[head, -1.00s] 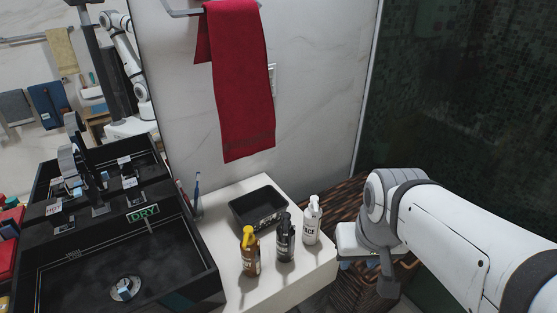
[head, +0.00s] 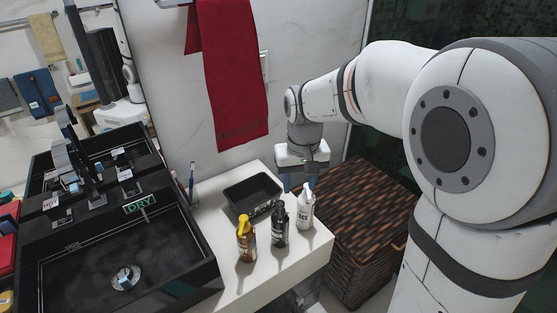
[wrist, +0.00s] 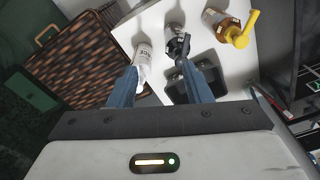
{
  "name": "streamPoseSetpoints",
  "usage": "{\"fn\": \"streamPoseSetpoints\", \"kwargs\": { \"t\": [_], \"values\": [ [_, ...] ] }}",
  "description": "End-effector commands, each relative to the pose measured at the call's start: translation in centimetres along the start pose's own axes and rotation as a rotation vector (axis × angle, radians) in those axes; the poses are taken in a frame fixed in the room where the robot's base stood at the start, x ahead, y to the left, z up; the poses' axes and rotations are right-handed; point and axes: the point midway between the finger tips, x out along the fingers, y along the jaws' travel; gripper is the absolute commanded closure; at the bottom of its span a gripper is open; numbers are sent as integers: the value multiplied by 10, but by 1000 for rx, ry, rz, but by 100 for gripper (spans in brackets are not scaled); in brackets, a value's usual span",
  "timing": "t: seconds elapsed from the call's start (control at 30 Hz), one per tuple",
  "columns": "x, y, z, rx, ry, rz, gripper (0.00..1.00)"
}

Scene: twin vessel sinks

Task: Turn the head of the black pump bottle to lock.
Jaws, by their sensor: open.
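The black pump bottle (head: 280,227) stands upright on the white counter, between a brown bottle with a yellow pump (head: 246,241) and a white pump bottle (head: 305,208). My gripper (head: 300,184) points down with its blue fingers apart and empty. In the head view it appears behind the white bottle, above the counter's right edge. In the wrist view the black bottle (wrist: 175,40) lies beyond the fingertips, between them in the picture, its dark pump head toward my gripper. The white bottle (wrist: 142,62) is close beside the left finger in that view. No contact is clear.
A black tray (head: 235,200) sits behind the bottles, near the wall. A black sink (head: 75,255) fills the left side. A woven basket (head: 355,235) stands right of the counter. A red towel (head: 230,80) hangs above. The counter front is clear.

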Motion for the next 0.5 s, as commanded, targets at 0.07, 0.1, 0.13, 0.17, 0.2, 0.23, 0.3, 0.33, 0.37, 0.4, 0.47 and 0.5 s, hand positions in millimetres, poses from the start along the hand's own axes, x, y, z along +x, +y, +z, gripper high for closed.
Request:
{"fn": "streamPoseSetpoints", "kwargs": {
  "t": [0.07, 0.1, 0.13, 0.17, 0.2, 0.23, 0.3, 0.33, 0.37, 0.4, 0.47, 0.5],
  "values": [
    [8, -15, -20, -25, -25, 0, 55],
    [11, -20, -26, -33, -34, 0, 55],
    [14, -24, -31, -38, -38, 0, 55],
    [16, -27, -35, -42, -43, 0, 55],
    [19, -30, -39, -48, -47, 0, 55],
    [20, -33, -41, -51, -50, 0, 55],
    [24, -36, -44, -54, -55, 1, 55],
    [27, -36, -45, -55, -56, 1, 55],
    [29, -36, -45, -56, -57, 1, 55],
    [34, -37, -45, -56, -57, 1, 55],
    [42, -37, -44, -56, -58, 1, 55],
    [48, -36, -44, -56, -58, 1, 55]
  ]
}}
